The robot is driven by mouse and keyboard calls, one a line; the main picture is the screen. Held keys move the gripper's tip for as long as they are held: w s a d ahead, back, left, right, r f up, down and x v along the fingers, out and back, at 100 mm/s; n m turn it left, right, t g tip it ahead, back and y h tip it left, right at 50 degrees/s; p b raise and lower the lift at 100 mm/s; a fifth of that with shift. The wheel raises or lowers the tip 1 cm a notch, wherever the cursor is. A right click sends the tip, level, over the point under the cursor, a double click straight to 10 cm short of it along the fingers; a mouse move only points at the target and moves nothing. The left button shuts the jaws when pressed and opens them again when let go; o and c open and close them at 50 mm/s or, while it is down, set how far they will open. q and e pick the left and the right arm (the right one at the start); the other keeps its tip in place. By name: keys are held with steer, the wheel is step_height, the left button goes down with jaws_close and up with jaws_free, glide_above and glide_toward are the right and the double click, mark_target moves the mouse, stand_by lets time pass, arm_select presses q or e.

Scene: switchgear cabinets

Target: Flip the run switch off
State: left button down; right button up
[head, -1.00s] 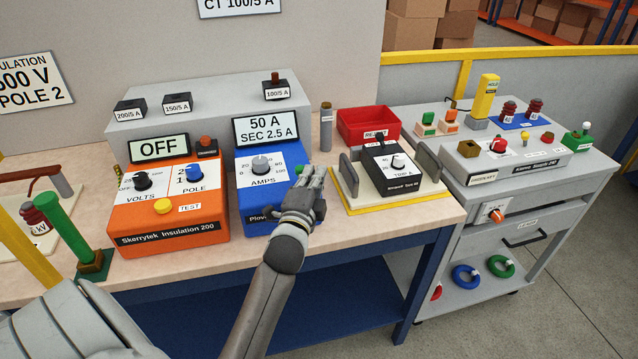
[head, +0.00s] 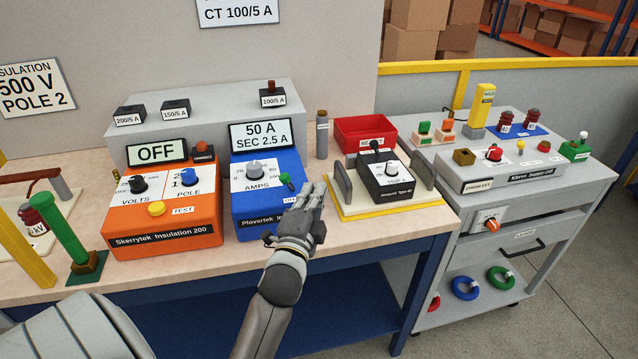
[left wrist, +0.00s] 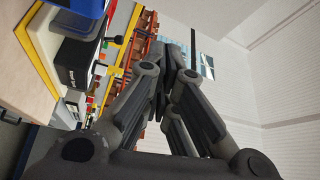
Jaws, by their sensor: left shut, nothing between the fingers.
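The blue Plovertek unit (head: 262,216) stands on the bench, with a display (head: 263,134) reading 50 A, SEC 2.5 A and an AMPS dial (head: 255,170). My right gripper is not in view.
The orange Skerrytek unit (head: 165,228) with an OFF display stands left of the blue unit. A black relay box (head: 388,181) on a cream, yellow-edged base is close right of my gripper. A red bin (head: 363,134) is behind it. A grey cart (head: 520,212) stands further right.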

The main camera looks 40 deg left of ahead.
arm_select(q)
steer(key=shift+f+b+v, duration=0.2)
steer(key=shift+b+v, duration=0.2)
steer(key=shift+v, duration=1.55)
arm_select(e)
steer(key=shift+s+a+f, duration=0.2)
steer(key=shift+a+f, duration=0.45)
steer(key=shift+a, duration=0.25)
arm_select(q)
steer(key=shift+d, duration=0.1)
